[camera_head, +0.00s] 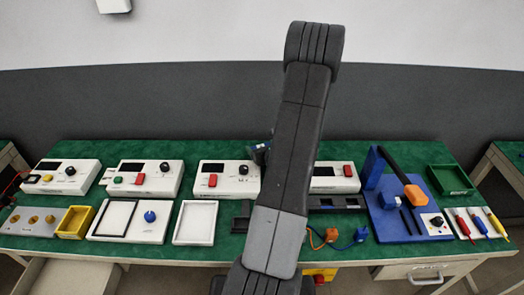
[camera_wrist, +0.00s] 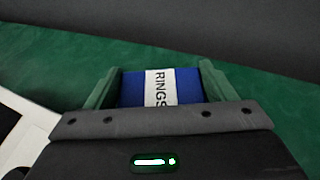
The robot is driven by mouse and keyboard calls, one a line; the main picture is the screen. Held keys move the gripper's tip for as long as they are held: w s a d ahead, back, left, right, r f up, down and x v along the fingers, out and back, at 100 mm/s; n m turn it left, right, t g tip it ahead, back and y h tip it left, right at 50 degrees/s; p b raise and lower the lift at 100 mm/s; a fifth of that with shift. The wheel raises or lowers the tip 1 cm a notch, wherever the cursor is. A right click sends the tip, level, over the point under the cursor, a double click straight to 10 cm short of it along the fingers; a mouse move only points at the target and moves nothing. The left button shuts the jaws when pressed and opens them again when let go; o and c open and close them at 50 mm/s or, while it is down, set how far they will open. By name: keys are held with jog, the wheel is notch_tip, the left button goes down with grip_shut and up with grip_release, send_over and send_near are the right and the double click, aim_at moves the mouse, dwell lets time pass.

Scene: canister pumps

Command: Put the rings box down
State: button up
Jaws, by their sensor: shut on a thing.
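The rings box (camera_wrist: 185,87) is blue with a white label reading "RINGS". In the wrist view it sits between the two green fingers of my gripper (camera_wrist: 158,78), which are shut on its sides. Its lower part is hidden behind the gripper's dark body. The green table top (camera_wrist: 50,75) lies around and behind it. I cannot tell whether the box touches the table. In the head view my arm hides most of that spot; only a small dark and bluish part shows left of the arm, by the back of the table.
White device boxes with red buttons (camera_head: 228,178) stand along the table's back on both sides of my arm. A white tray (camera_head: 194,222) lies in front. A blue stand (camera_head: 385,215) and a green bin (camera_head: 449,180) are at right. Bare green cloth shows along the back edge.

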jog(key=shift+r, duration=0.1)
notch_tip(320, 180, up, 9)
jog(key=shift+s+d+r+m+h, duration=0.1)
jog(key=shift+s+r+m+h, duration=0.15)
jog(key=shift+r, duration=0.2)
jog(key=shift+s+d+r+m+h, duration=0.1)
jog(key=shift+r+m+h, duration=0.15)
jog(key=shift+r, duration=0.2)
dwell(0.6)
